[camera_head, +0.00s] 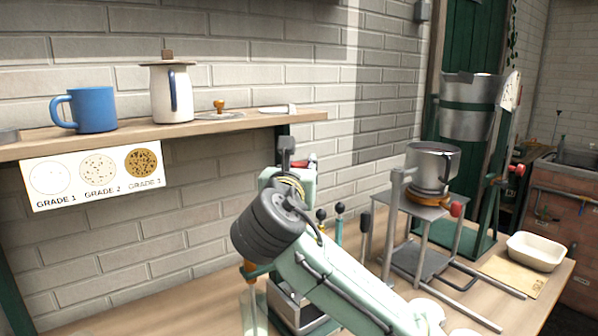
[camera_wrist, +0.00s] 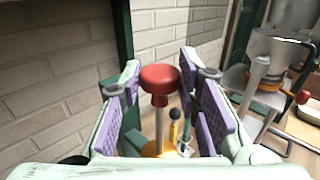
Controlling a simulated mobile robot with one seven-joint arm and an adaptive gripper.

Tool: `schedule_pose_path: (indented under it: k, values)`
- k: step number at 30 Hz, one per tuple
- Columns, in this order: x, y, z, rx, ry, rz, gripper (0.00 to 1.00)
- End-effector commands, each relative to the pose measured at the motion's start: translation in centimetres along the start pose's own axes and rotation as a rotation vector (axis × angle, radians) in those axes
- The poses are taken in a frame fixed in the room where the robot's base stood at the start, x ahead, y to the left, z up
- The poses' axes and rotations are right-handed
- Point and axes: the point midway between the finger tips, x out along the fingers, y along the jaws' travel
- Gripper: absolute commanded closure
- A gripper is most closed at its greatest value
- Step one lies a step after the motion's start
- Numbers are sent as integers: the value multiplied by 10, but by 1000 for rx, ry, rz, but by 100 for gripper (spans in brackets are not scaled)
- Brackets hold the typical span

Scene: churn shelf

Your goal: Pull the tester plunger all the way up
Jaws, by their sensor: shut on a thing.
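The tester plunger's red knob (camera_wrist: 160,78) stands on a thin upright metal rod (camera_wrist: 158,125) in the wrist view. My gripper (camera_wrist: 160,82) is shut on the knob, with a purple-padded finger on either side. An orange disc (camera_wrist: 154,149) shows below the rod. In the head view my gripper (camera_head: 289,178) is partly hidden by my dark wrist joint, and the grip itself is not clear there. Below the wrist, a tester with an orange part (camera_head: 250,269) and a clear body (camera_head: 257,316) stands on the bench, mostly covered by my arm.
A shelf (camera_head: 215,126) with a blue mug (camera_head: 96,109) and a white pot (camera_head: 171,95) runs along the wall, with a grade card (camera_head: 95,175) below. Black-knobbed tools (camera_head: 340,209) stand right of my wrist. A metal pot (camera_head: 432,162) on a stand and a white tray (camera_head: 536,251) are further right.

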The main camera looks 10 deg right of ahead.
Motion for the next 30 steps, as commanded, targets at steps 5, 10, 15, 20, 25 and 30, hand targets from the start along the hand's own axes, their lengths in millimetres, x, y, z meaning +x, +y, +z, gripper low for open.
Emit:
schedule_pose_path:
  k: [5,10,15,20,25,30]
  values:
    - [-1,0,6,2,-14,1,60]
    - [0,0,4,2,-11,1,50]
    - [0,0,4,1,-9,0,50]
    - [-4,0,4,1,-9,1,50]
    - [-28,0,4,0,-11,2,50]
    - [-65,0,4,-1,-12,2,50]
